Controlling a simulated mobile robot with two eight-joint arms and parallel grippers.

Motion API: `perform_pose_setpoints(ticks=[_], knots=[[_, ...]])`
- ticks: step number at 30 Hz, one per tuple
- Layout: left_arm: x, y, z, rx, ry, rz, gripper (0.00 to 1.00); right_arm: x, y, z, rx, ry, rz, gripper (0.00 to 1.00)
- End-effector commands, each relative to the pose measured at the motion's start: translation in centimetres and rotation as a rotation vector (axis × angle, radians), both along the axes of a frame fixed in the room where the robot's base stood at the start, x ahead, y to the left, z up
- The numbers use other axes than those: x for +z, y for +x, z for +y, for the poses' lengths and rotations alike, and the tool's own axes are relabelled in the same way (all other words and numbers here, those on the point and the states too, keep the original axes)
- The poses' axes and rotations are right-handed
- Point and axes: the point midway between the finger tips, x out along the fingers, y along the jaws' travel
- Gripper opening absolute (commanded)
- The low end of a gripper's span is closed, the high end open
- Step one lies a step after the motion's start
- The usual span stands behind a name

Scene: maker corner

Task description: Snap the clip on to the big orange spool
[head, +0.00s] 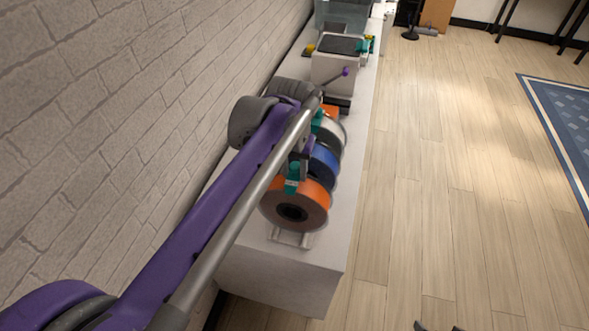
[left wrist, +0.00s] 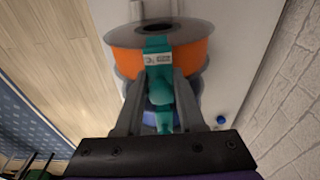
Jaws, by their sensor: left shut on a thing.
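The big orange spool (head: 313,192) is the nearest in a row of spools on a white bench, and it also shows in the left wrist view (left wrist: 192,55). My left gripper (head: 298,163) is shut on a teal clip (head: 292,183) with a small white label. In the left wrist view the clip (left wrist: 157,60) lies over the spool's rim and appears to touch it. I cannot tell whether it is fully seated. Two small dark tips at the head view's bottom edge may be my right gripper (head: 437,327); its state is unclear.
A blue spool (head: 324,164), a pale spool (head: 334,134) and another orange one stand behind, close together. A teal clip (head: 317,122) shows there. A white box-like machine (head: 337,68) stands further back. A brick wall (head: 120,110) runs along the left; floor is clear right.

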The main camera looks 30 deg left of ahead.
Motion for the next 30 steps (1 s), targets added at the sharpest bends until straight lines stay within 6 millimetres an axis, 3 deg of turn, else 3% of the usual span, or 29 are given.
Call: perform_pose_setpoints(ticks=[30], knots=[[-1.2, 0.0, 0.0, 0.0, 0.0, 0.0, 0.0, -0.7, -0.2, 0.0, 0.0, 0.0, 0.004, 1.0]])
